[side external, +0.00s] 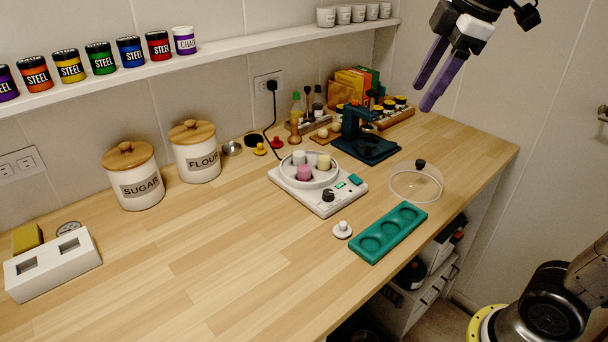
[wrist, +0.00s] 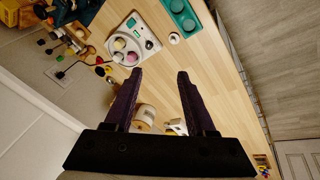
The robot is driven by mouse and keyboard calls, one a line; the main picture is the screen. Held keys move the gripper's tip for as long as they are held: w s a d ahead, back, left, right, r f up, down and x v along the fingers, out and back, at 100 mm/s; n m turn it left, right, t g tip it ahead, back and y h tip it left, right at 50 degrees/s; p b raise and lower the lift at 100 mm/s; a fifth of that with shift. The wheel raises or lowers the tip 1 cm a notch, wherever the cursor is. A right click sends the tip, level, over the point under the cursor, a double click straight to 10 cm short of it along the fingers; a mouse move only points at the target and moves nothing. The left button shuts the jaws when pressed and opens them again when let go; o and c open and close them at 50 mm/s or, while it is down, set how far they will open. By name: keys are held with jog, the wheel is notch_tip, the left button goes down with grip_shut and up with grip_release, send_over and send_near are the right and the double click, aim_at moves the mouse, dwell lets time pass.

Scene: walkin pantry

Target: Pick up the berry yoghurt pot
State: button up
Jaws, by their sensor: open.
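The berry yoghurt pot (side external: 304,173) is taken to be the pink-purple pot, standing in the round well of a white yoghurt maker (side external: 325,200) with a white pot (side external: 298,158) and a cream pot (side external: 323,162). In the wrist view the pink pot (wrist: 131,57) shows in the maker (wrist: 142,50), above and left of the fingertips. My gripper (side external: 424,97) is open and empty, high above the counter, right of and well apart from the pots. Its two purple fingers (wrist: 160,74) frame bare counter in the wrist view.
A clear lid with a black knob (side external: 420,164) and a green tray with round recesses (side external: 388,232) lie right of the maker. A small white knobbed piece (side external: 342,230) is in front. The counter's front left is largely clear.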

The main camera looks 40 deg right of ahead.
jog(key=w+r+n+g, duration=0.1)
jog(key=w+n, duration=0.1)
jog(key=w, duration=0.8)
jog(key=n+g, duration=0.2)
jog(key=g, duration=0.1)
send_over(305, 164)
jog(key=s, duration=0.2)
notch_tip(305, 164, down, 15)
jog(key=f, duration=0.9)
jog(key=shift+w+a, duration=0.15)
jog(key=shift+a, duration=0.2)
jog(key=shift+w+a+f, duration=0.15)
jog(key=shift+f, duration=2.55)
grip_shut()
